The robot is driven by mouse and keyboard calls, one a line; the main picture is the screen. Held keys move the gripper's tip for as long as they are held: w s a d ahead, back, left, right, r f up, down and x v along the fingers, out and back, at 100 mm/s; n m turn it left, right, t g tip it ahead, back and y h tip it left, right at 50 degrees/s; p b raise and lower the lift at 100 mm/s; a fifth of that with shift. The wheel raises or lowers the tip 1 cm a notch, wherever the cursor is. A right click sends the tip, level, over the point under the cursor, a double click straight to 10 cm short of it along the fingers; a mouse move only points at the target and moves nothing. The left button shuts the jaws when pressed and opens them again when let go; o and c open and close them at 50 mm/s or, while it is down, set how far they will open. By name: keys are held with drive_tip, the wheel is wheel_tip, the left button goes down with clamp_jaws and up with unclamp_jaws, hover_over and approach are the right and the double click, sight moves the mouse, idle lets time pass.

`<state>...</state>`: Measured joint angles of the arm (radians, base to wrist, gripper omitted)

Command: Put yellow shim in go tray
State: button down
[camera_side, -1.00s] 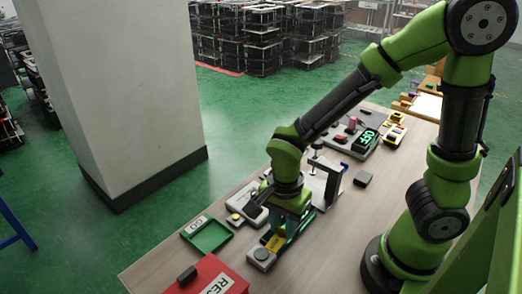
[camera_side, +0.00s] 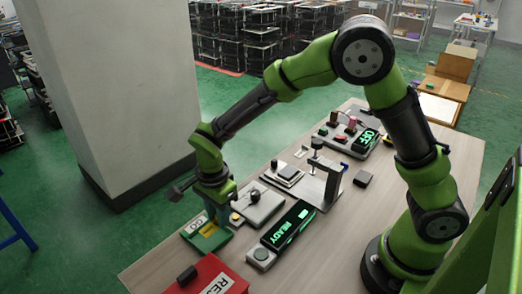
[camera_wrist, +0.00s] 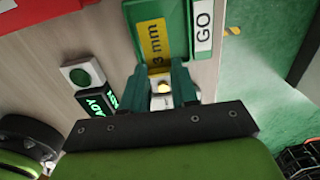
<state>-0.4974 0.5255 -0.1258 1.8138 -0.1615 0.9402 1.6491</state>
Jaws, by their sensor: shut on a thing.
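The yellow shim (camera_wrist: 154,42), marked "3 mm", is gripped at its near end between the fingers of my gripper (camera_wrist: 163,88). Its far part lies over the green GO tray (camera_wrist: 178,25) in the wrist view. In the side view my gripper (camera_side: 217,218) points down at the GO tray (camera_side: 219,241), with the yellow shim (camera_side: 208,230) low at the tray. I cannot tell whether the shim touches the tray floor. The fingers hide the shim's gripped end.
A red reject bin (camera_side: 208,277) stands in front of the tray. A gauge with a green READY display (camera_side: 287,226) and a grey plate with a black knob (camera_side: 259,207) stand to the right. A lever clamp (camera_side: 330,180) is farther back. Bare table lies at the front right.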

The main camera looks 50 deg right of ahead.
sight(216, 220)
drive_tip(key=shift+w+a, duration=0.2)
drive_tip(key=shift+w, duration=0.2)
drive_tip(key=shift+s+f, duration=0.1)
drive_tip(key=shift+f, duration=1.7)
drive_tip(key=shift+f, duration=0.15)
drive_tip(key=c, duration=1.1)
unclamp_jaws()
drive_tip(key=shift+c, duration=0.2)
wheel_tip(216, 220, up, 12)
drive_tip(key=s+d+r+n+t+y, duration=0.2)
drive_tip(key=s+d+r+n+t, duration=0.5)
drive_tip(key=s+d+r+n, duration=0.4)
drive_tip(key=s+d+n, duration=0.2)
drive_tip(key=s+n, duration=0.1)
drive_tip(key=s, duration=0.2)
drive_tip(key=shift+d+r, duration=0.25)
drive_tip(key=shift+r, duration=0.1)
